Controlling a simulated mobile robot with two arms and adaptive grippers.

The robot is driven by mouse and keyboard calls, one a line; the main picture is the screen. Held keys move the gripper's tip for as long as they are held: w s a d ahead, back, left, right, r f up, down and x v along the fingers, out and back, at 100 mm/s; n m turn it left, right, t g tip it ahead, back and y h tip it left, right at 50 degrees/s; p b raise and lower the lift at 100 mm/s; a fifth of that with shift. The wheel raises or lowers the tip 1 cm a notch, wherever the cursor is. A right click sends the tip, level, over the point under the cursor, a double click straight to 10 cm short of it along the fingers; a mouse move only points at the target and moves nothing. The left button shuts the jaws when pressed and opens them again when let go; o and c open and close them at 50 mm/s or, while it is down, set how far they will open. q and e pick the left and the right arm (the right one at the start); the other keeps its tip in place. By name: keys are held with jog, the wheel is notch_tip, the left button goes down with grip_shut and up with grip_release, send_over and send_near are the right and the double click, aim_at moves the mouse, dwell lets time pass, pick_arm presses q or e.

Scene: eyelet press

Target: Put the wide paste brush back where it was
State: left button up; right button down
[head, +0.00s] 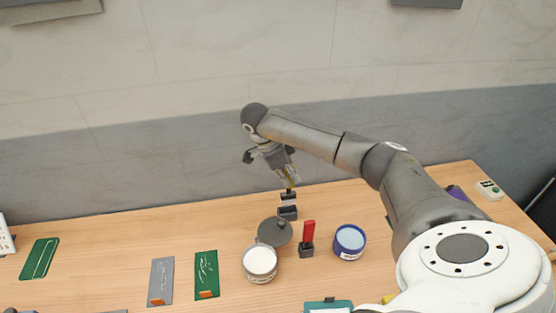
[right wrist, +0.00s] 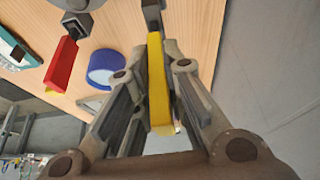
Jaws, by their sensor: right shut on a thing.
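My right gripper (head: 290,178) is shut on a yellow-handled brush, which I take as the wide paste brush. In the right wrist view the yellow handle (right wrist: 158,90) lies between the fingers (right wrist: 156,52). In the head view the gripper hides most of the handle; a dark lower end with a pale band (head: 288,195) shows beneath the fingertips. A small dark holder (head: 288,213) stands on the table just below it. I cannot tell whether the brush end touches the holder. My left gripper is not in view.
A red-handled tool (head: 309,231) stands upright in another dark holder, close in front. A dark round lid (head: 274,232), a white-topped jar (head: 260,262) and a blue tub (head: 349,243) are nearby. Green and grey cards (head: 206,272) lie left. The table's back left is clear.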

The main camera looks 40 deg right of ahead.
aim_at(288, 193)
notch_tip(288, 193, down, 5)
jog(key=b, duration=0.3)
jog(key=shift+f, duration=0.2)
jog(key=shift+f+b, duration=0.6)
jog(key=shift+f+b, duration=0.45)
jog(key=shift+f, duration=0.15)
jog(key=c, duration=1.4)
grip_release()
jog(key=shift+c, duration=0.2)
jog(key=shift+r, duration=0.2)
jog(key=v, duration=1.1)
jog(key=shift+a+r, duration=0.2)
jog(key=shift+r, duration=0.1)
jog(key=shift+f, duration=0.1)
